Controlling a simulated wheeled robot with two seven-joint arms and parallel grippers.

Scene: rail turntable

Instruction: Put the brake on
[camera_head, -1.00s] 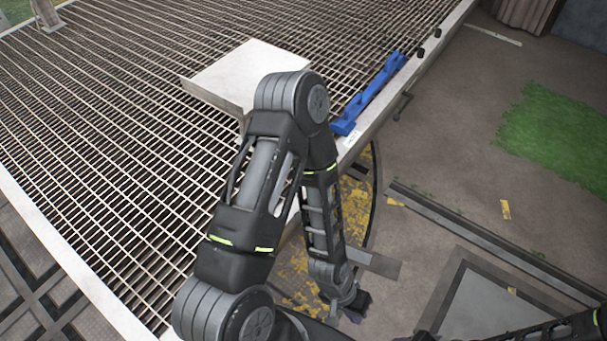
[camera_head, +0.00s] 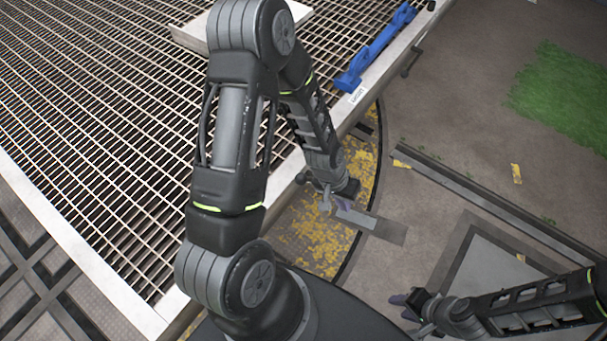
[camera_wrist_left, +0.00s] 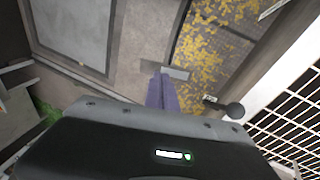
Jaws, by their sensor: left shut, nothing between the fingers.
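A black ball knob (camera_head: 301,178) sticks out at the edge of the grated platform (camera_head: 176,303); which control it belongs to cannot be told. In the left wrist view the black ball knob (camera_wrist_left: 235,110) is to the right of my left gripper (camera_wrist_left: 163,90), apart from it. My left gripper (camera_head: 346,207) is shut and empty, its purple fingers over the ground beside the platform. My right gripper (camera_head: 402,307) is low at the right, its fingers apart and empty. No part is clearly marked as the brake.
Open ground and a green patch (camera_head: 570,95) are at the right.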

